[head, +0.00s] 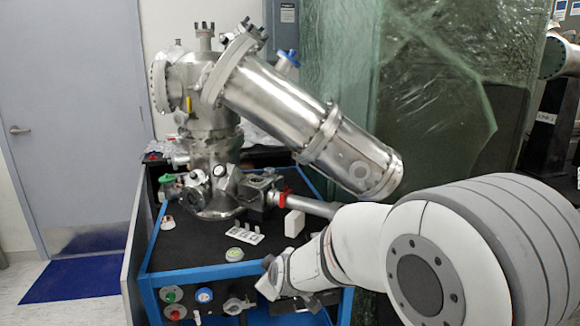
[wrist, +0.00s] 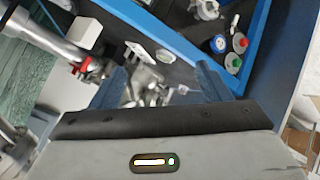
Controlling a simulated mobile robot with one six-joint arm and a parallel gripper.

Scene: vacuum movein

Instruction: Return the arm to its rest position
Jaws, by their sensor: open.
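My arm reaches in from the right of the head view, and its white wrist end (head: 292,272) is low in front of the blue-framed cart (head: 195,273). In the wrist view my gripper (wrist: 160,82) has its two bluish fingers spread wide apart. Nothing is held between them; a blurred metal fitting (wrist: 150,88) shows behind the gap. In the head view the fingers are too small and covered to make out clearly.
A steel vacuum chamber (head: 290,105) with a long slanted tube stands on the cart's black top, close behind my arm. A white block (head: 294,223), a small white holder (head: 245,233) and a round puck (head: 234,254) sit there. Knobs (head: 204,295) line the front panel.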

